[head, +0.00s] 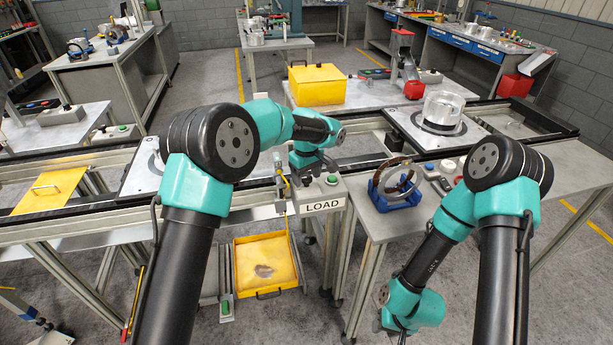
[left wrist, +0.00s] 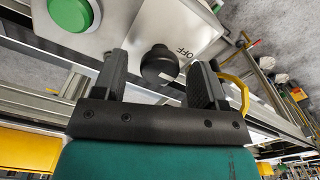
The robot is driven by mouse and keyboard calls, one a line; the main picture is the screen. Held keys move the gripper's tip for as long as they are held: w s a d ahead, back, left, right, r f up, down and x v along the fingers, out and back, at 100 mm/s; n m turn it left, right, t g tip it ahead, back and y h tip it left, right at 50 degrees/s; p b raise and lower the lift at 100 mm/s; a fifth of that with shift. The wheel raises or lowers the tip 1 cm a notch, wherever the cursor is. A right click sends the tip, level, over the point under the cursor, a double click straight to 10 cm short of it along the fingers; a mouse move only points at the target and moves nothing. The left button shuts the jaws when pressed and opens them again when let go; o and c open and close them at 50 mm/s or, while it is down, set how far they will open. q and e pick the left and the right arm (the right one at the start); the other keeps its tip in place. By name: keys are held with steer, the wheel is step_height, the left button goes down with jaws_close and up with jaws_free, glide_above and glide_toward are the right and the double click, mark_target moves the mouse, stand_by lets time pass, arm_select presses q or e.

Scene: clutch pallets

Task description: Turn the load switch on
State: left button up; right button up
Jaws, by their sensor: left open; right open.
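The load switch is a black round knob (left wrist: 158,66) with a pale mark, on a light grey panel (left wrist: 170,22) in the left wrist view. The letters OFF are printed on the panel beside it. A large green button (left wrist: 72,14) is left of the knob; it also shows in the head view (head: 333,180) on the box above the LOAD sign (head: 322,205). My left gripper (left wrist: 162,70) is open, with the knob between its fingers, not visibly gripped. In the head view its wrist hides the knob. My right gripper (head: 388,327) hangs low beside the right table, its fingers barely visible.
A blue fixture with a ring (head: 397,196) and small controls stand on the table right of the LOAD box. A yellow tray (head: 268,265) is below. A yellow bin (head: 316,84) stands further back.

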arm_select(q)
steer(key=shift+f, duration=0.15)
steer(key=shift+c, duration=0.2)
steer(key=c, duration=0.9)
steer(key=shift+m, duration=0.3)
steer(key=m, duration=1.1)
steer(key=shift+m, duration=0.3)
steer(key=o, duration=0.9)
